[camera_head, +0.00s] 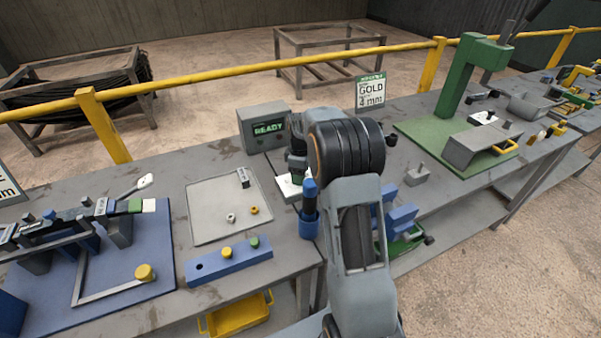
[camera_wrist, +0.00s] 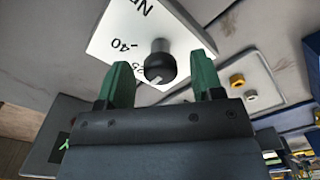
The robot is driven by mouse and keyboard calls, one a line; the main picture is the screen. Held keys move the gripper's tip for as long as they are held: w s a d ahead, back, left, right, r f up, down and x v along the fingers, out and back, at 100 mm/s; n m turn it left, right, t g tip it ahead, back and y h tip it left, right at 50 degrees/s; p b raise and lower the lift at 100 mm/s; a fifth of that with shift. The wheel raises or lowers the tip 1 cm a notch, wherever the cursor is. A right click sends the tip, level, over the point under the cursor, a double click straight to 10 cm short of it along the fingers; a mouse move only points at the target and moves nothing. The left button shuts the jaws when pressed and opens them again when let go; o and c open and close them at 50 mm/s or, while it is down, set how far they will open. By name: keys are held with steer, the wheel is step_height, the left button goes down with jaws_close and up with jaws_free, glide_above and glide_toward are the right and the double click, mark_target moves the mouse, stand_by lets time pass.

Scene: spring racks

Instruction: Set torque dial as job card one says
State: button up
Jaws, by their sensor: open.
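The torque dial is a white plate (camera_wrist: 105,38) with a black knob (camera_wrist: 160,60) in the wrist view. Marks near 25 and 40 and a cut-off "N" are readable on it. A pale line shows at the knob's lower edge; the value it points to is unclear. My gripper (camera_wrist: 163,68) is open, its green fingers on either side of the knob, with no clear contact. In the head view the white plate (camera_head: 287,187) is mostly hidden by my arm. A card (camera_head: 370,92) reads "GOLD" and "4 mm"; another card (camera_head: 8,186) is cut off at the left edge.
A grey box (camera_head: 264,127) showing "READY" stands behind the dial. A grey tray (camera_head: 205,205) with small rings and a blue block (camera_head: 229,262) with buttons lie to the left. A blue cup (camera_head: 308,222) with a tool stands close in front. A green press (camera_head: 460,75) is right.

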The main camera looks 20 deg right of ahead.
steer(key=c, duration=0.9)
steer(key=shift+m, duration=0.3)
steer(key=m, duration=0.4)
steer(key=shift+m, duration=0.4)
steer(key=shift+r+m, duration=0.1)
steer(key=shift+m, duration=2.1)
steer(key=o, duration=0.9)
